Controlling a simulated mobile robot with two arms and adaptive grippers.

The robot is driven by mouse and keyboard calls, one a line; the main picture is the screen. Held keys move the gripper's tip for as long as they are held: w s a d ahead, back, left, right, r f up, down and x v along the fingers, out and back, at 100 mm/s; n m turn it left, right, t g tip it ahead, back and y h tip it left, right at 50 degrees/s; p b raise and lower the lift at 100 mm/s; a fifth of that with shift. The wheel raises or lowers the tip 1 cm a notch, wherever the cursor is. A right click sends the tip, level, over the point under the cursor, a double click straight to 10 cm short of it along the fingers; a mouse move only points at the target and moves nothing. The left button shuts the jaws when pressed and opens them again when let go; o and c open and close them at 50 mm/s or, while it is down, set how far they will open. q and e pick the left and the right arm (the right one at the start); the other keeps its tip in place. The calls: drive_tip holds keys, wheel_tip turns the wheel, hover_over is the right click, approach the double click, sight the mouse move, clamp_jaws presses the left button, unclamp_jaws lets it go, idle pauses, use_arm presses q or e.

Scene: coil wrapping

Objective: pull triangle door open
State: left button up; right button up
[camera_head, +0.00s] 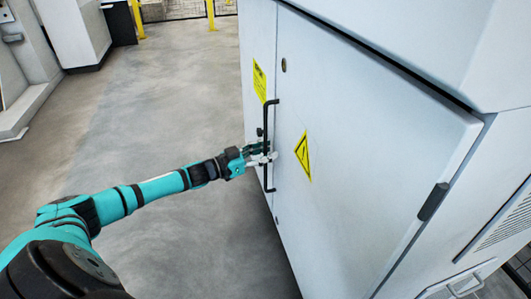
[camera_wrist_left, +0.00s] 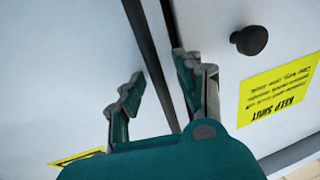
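The triangle door (camera_head: 360,170) is a pale grey cabinet door with a yellow triangle label (camera_head: 303,156), and it looks closed. A black upright bar handle (camera_head: 267,118) is near its left edge. My left gripper (camera_head: 266,156) is at the handle, at about the label's height. In the left wrist view, the handle bar (camera_wrist_left: 143,38) runs between the two spread fingers of the left gripper (camera_wrist_left: 158,85). I see small gaps between bar and fingers, but contact is partly hard to judge. My right gripper is not in view.
Left of the door seam is a panel with a yellow KEEP SHUT label (camera_wrist_left: 282,88) and a black knob (camera_wrist_left: 250,40). A black fitting (camera_head: 433,201) sits at the door's right edge. Open grey floor (camera_head: 165,110) lies left of the cabinet, with white machines (camera_head: 72,30) further back.

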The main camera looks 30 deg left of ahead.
use_arm(q)
clamp_jaws()
idle(0.4)
